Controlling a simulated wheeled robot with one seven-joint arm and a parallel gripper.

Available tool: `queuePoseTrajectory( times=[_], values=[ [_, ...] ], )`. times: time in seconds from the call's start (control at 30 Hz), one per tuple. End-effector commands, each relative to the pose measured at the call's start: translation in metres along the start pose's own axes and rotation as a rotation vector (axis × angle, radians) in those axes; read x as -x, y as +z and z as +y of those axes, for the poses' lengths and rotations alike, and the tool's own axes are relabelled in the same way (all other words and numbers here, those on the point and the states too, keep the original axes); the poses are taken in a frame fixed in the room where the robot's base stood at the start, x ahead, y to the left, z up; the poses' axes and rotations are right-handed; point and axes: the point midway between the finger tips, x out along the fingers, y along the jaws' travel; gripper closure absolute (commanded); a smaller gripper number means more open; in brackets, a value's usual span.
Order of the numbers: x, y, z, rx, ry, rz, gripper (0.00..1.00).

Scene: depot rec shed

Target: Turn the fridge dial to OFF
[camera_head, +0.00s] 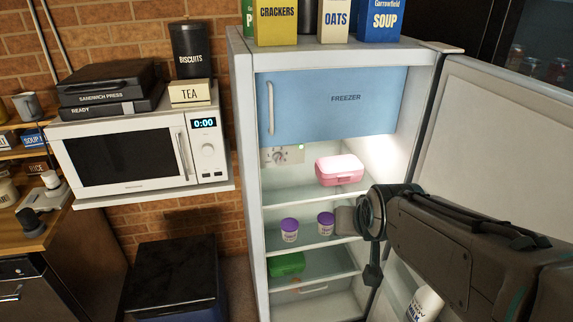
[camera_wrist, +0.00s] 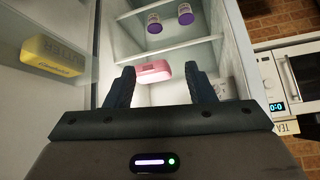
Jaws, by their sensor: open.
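The fridge (camera_head: 244,150) stands open. Its dial (camera_head: 279,157) is a small round knob on a pale panel under the blue freezer door, beside a lit green light. I cannot read which mark it points to. In the wrist view, my gripper (camera_wrist: 160,80) is open, its two dark fingers apart with nothing between them. The pink box (camera_wrist: 153,71) shows beyond the fingers. A pale panel (camera_wrist: 222,88) shows just right of the right finger; its knob is not clear there. In the head view my arm reaches in from the right, below and right of the dial, and the fingertips are unclear.
The pink box (camera_head: 340,169) stands on the upper shelf, right of the dial. Two purple-lidded pots (camera_head: 290,230) and a green box (camera_head: 287,264) are lower. The open fridge door (camera_head: 495,150) is at right. A microwave (camera_head: 125,160) stands left.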

Motion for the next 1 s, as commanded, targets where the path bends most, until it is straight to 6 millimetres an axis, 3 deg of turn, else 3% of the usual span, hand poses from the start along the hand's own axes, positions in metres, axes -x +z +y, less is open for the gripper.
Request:
queuePoseTrajectory(
  times=[0.03, 0.1, 0.5, 0.7, 1.0],
  values=[
    [-0.024, -0.004, -0.007, -0.003, -0.016, 0.045, 0.51],
    [-0.045, -0.019, -0.019, -0.013, -0.041, 0.121, 0.51],
    [-0.143, -0.082, -0.088, -0.120, -0.239, 0.533, 0.51],
    [-0.172, -0.097, -0.114, -0.197, -0.338, 0.701, 0.51],
    [-0.183, -0.107, -0.128, -0.254, -0.403, 0.811, 0.51]
  ],
)
